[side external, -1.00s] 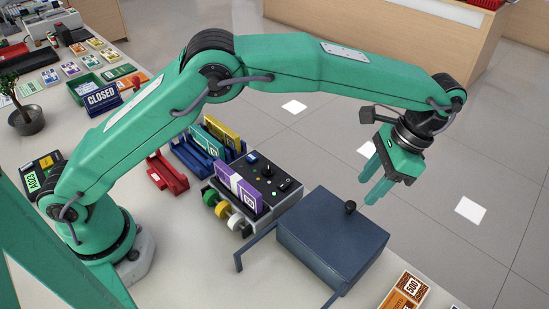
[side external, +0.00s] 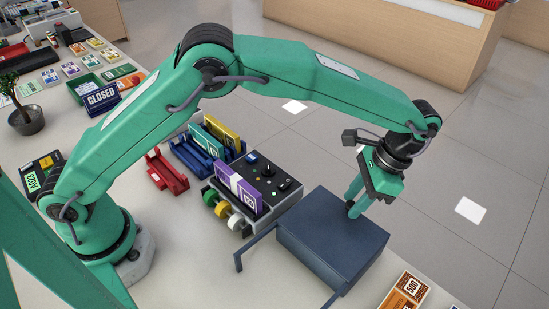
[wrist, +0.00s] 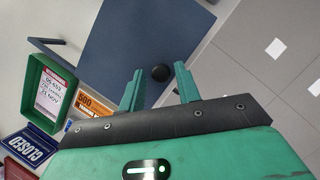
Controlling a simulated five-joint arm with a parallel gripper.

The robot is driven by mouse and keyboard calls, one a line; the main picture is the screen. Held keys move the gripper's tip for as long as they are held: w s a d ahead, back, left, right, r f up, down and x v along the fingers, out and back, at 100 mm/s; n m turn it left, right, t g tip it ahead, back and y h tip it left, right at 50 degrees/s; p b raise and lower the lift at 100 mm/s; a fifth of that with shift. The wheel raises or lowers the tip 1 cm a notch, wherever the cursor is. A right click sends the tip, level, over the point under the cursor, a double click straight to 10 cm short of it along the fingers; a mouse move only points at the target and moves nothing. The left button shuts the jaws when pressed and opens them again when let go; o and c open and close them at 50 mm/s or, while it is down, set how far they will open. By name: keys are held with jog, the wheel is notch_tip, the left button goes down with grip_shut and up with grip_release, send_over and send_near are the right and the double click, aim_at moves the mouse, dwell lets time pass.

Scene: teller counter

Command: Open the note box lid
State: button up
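The note box (side external: 325,245) is a dark blue-grey box near the counter's front edge.
A grey device with a purple note bundle (side external: 238,192) stands left of the box. Two bar-like arms (side external: 254,249) stick out from the box's left side. Open floor lies beyond the counter edge.

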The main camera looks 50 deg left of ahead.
grip_shut()
jog(key=shift+s, duration=0.1)
send_near(316, 247)
jog(key=shift+y, duration=0.3)
jog(key=s+f, duration=0.1)
jog(key=s+a+f, duration=0.1)
jog(key=f, duration=0.1)
jog(key=s+a+f, duration=0.1)
jog(key=shift+f, duration=0.25)
jog(key=shift+o, duration=1.4)
grip_release()
jog(key=v, duration=0.7)
jog(key=shift+r, duration=0.45)
